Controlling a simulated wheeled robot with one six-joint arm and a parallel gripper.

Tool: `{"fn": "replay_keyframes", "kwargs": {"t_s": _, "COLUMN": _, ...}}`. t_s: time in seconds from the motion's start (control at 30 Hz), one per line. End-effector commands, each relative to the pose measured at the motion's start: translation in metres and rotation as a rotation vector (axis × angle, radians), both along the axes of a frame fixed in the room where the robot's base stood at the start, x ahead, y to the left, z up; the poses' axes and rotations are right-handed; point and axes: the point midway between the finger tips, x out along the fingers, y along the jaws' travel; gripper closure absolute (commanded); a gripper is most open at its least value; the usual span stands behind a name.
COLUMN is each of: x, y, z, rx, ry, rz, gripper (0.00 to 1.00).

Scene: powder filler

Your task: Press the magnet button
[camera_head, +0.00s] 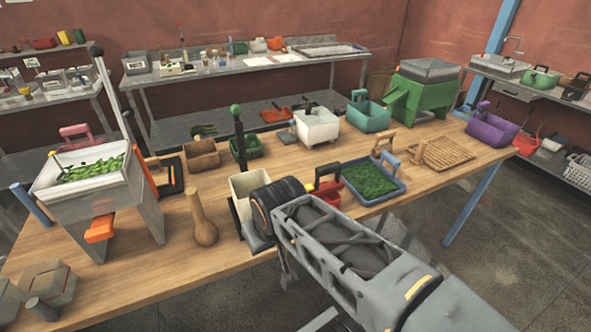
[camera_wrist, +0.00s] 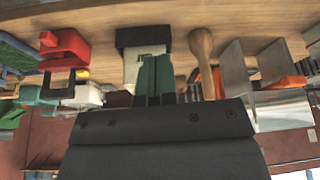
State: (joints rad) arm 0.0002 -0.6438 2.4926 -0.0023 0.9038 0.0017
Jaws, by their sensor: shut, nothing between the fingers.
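I cannot pick out a part that is clearly the magnet button. A cream box with a dark frame (camera_head: 245,184) stands near the table's front edge in the head view, partly hidden by my arm. It seems to be the dark-topped pale box (camera_wrist: 143,38) straight ahead in the wrist view. A red block with a handle (camera_head: 327,194) stands to its right; it also shows in the wrist view (camera_wrist: 66,50). My gripper (camera_wrist: 157,60) is shut and empty, its green fingers overlapping the pale box in the picture. Contact cannot be told. The head view hides my fingers.
The wrist view looks upside down. A wooden pestle-like object (camera_head: 202,222) stands left of the cream box. A white hopper with green contents (camera_head: 55,190) is at the left. A blue tray of green stuff (camera_head: 398,184) lies to the right. Bare table (camera_head: 150,280) shows at the front left.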

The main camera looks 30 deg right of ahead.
Motion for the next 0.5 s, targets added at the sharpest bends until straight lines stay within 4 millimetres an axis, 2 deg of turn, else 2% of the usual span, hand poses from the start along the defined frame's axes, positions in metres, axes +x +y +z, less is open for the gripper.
{"fn": "replay_keyframes", "kwargs": {"t_s": 0.37, "x": 0.002, "y": -0.001, "z": 0.001, "rx": 0.000, "ry": 0.001, "rz": -0.002, "gripper": 1.00}}
{"fn": "replay_keyframes", "kwargs": {"t_s": 0.47, "x": 0.016, "y": -0.011, "z": 0.009, "rx": -0.003, "ry": 0.012, "rz": -0.017, "gripper": 1.00}}
{"fn": "replay_keyframes", "kwargs": {"t_s": 0.5, "x": 0.026, "y": -0.019, "z": 0.015, "rx": -0.004, "ry": 0.018, "rz": -0.027, "gripper": 1.00}}
